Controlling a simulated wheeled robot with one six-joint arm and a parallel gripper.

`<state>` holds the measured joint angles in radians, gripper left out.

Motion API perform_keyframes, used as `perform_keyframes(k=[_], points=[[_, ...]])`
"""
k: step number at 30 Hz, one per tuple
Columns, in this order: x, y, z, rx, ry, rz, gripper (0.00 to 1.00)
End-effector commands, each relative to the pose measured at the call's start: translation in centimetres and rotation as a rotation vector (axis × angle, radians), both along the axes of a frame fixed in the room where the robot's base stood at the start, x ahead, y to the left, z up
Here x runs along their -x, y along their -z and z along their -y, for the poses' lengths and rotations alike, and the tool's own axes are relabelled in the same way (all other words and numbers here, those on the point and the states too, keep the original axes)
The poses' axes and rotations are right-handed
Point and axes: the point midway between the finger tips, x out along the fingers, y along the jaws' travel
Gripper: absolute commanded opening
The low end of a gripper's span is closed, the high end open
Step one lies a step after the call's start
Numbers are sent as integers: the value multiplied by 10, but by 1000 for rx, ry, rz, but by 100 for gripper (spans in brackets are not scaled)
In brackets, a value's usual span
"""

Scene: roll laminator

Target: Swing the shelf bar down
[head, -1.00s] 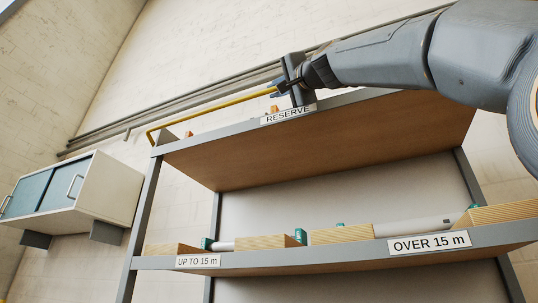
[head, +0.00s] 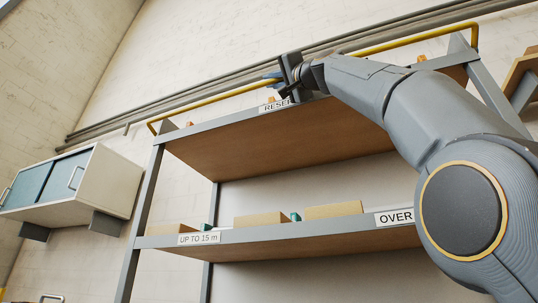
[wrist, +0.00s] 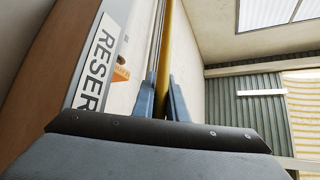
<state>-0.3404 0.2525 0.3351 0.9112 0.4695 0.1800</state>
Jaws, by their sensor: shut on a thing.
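The shelf bar (head: 222,97) is a yellow rail along the front of the top shelf, raised a little above its edge. It bends down at its left end and at its right end (head: 474,38). My gripper (head: 272,77) is at the bar's middle, above the RESERVE label (head: 276,105). In the wrist view the bar (wrist: 165,45) runs between the two blue fingers of my gripper (wrist: 162,95), which is shut on it. My gripper's body and arm hide part of the bar.
The top shelf (head: 205,130) has a grey front edge and small orange pieces behind the bar. A lower shelf (head: 250,235) holds cardboard pieces. A white cabinet (head: 110,180) with blue doors hangs on the left wall. Pipes (head: 100,130) run along the wall behind.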

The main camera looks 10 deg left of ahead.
Motion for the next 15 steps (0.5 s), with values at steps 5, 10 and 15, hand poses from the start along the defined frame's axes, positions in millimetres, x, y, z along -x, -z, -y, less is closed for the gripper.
perform_keyframes(k=[5, 10, 15], points=[[-1, 0, 0, 0, 1, 1, 0], [-1, 0, 0, 0, 1, 1, 0], [0, 0, 0, -1, 0, 1, 31]])
